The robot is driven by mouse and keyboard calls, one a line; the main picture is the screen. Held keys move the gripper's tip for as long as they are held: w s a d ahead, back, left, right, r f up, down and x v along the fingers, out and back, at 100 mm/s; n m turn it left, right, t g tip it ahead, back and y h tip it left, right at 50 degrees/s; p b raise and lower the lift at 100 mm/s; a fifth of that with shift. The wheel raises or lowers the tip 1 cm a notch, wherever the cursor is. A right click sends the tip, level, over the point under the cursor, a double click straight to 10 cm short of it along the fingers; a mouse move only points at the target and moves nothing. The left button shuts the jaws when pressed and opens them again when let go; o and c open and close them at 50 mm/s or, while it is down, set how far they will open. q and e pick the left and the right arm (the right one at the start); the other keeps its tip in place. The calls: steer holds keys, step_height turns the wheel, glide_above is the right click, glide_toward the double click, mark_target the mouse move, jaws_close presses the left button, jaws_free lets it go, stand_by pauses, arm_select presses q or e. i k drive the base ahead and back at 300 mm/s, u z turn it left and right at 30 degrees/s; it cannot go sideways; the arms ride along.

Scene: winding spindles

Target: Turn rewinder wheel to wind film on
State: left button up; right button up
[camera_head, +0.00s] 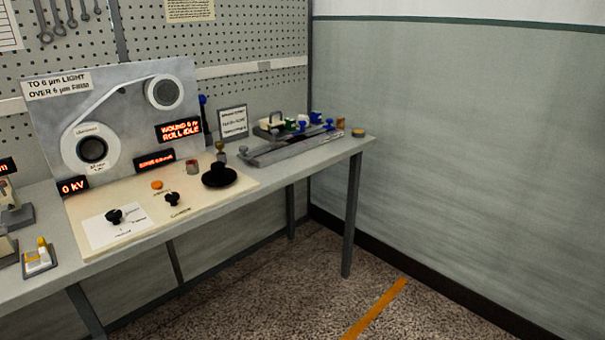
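A grey upright panel (128,92) on the bench carries two white rolls. The larger roll (91,148) has a dark core and sits lower left. The smaller roll (164,92) sits upper right, and a pale film strip (120,92) runs between them. A black wheel with a raised hub (219,176) lies flat on the cream base board (150,214), right of centre; it looks like the rewinder wheel. A red-lit display (180,130) appears to read "WOUND 0 m ROLL IDLE". Neither of my grippers is in view.
Black knobs (172,199) and an orange button (156,185) stand on the base board. A grey rail fixture (290,148) with blue and green parts is on the bench's right. Small items (39,259) stand at left. The floor right of the bench is clear.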

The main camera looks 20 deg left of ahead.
mark_target(219, 176)
steer(key=u, duration=0.3)
steer(key=k, duration=0.15)
steer(key=u, duration=0.05)
steer(key=i, duration=1.4)
steer(key=u, duration=1.05)
